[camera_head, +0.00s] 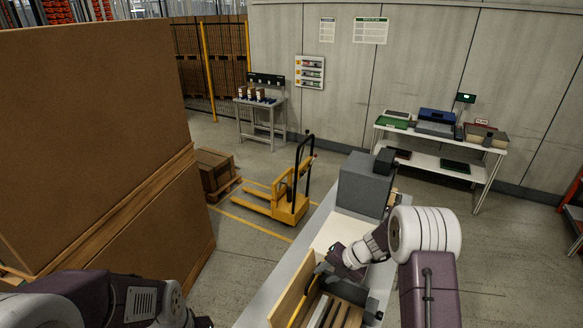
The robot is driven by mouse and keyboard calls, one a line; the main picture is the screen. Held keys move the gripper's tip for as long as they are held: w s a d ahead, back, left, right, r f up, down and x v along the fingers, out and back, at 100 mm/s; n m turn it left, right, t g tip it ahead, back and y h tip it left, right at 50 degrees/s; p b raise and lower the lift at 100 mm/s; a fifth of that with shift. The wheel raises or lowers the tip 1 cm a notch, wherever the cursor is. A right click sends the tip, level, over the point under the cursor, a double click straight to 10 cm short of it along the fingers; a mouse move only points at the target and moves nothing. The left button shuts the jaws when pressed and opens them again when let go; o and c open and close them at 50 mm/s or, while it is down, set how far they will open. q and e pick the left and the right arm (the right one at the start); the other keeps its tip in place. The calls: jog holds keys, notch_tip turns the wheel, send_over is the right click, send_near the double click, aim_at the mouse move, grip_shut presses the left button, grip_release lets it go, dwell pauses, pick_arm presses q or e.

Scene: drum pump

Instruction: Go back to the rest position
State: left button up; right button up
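My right arm (425,235) comes in from the bottom right and bends left over the bench. My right gripper (318,273) points down and left beside the upright wooden board of a slatted crate. Its dark fingers blend with dark parts there, so I cannot see whether it is open or holds anything. A dark rounded part (350,292) lies just below the wrist, over the crate. My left arm (125,300) is low at the bottom left. Only a dark bit near its wrist shows at the bottom edge; its fingertips are cut off.
The slatted wooden crate (293,294) sits on the long pale bench (276,277). A grey box (363,186) stands farther back on it. Tall brown cartons (90,130) fill the left. A yellow pallet truck (288,204) stands on open floor. A white shelf table (440,139) is at the back right.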

jog(key=s+f+m+h+b, duration=0.1)
jog(key=s+f+m+b, duration=0.3)
jog(key=s+m+b, duration=0.3)
jog(key=s+d+f+m+g+h+b, duration=0.1)
jog(key=s+f+m+b, duration=0.4)
jog(key=m, duration=0.8)
jog(key=s+f+m+g+h+b, duration=0.1)
jog(key=s+f+m+h+b, duration=0.2)
jog(key=s+m+b, duration=0.6)
notch_tip(320, 180, down, 2)
jog(key=shift+s+d+f+m, duration=0.25)
jog(key=shift+s+m, duration=0.25)
jog(key=shift+s, duration=0.35)
jog(key=shift+d, duration=0.15)
